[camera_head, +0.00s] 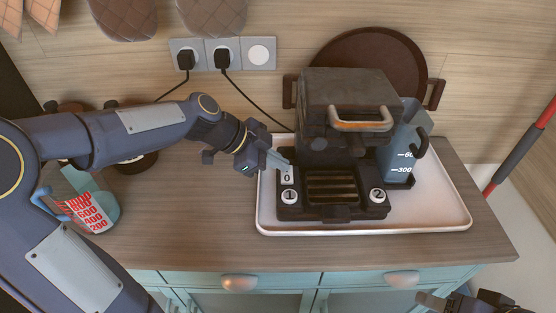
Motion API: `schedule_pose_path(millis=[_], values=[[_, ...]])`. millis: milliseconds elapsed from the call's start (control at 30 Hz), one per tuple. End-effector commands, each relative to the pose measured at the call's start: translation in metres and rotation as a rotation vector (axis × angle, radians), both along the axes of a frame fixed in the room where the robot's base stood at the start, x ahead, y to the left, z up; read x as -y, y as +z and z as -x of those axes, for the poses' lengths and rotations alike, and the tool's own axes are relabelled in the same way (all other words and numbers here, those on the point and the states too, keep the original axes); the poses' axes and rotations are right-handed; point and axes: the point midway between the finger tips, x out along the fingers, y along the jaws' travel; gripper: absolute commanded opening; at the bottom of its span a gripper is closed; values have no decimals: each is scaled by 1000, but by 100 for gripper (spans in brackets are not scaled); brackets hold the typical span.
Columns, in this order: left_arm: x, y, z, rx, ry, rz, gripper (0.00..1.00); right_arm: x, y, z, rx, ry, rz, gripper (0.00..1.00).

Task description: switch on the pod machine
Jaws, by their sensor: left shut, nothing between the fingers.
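The dark pod machine (345,95) stands on a white tray (440,205) against the wall, with an orange-brown handle at its upper front. A pale switch marked "0" (287,178) is on the left of its low front part, above a round white mark with a "1" (289,196). My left gripper (281,161) is shut and empty, its fingertips just above the switch; I cannot tell whether they touch it. Part of my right gripper (433,300) shows at the bottom right edge, well away from the machine; its jaws are unclear.
A blue-grey measuring container (403,150) stands at the machine's right. A dark round tray (375,55) leans behind. A measuring jug with red markings (95,210) is at the left, by my arm. Two plugs with cords sit in the wall socket (222,55). The counter between is clear.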

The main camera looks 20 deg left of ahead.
Motion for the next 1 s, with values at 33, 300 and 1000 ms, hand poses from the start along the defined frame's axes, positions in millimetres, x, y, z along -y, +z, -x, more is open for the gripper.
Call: schedule_pose_path(millis=[33, 300, 1000], values=[[0, 0, 0, 0, 0, 0, 0, 0, 0, 0, 0, 0, 0, 56], [0, -2, -1, -17, -1, 6, 0, 0, -1, 0, 0, 0, 0, 56], [3, -9, 12, -85, -6, 20, 0, 0, -13, 0, 0, 0, 0, 56]])
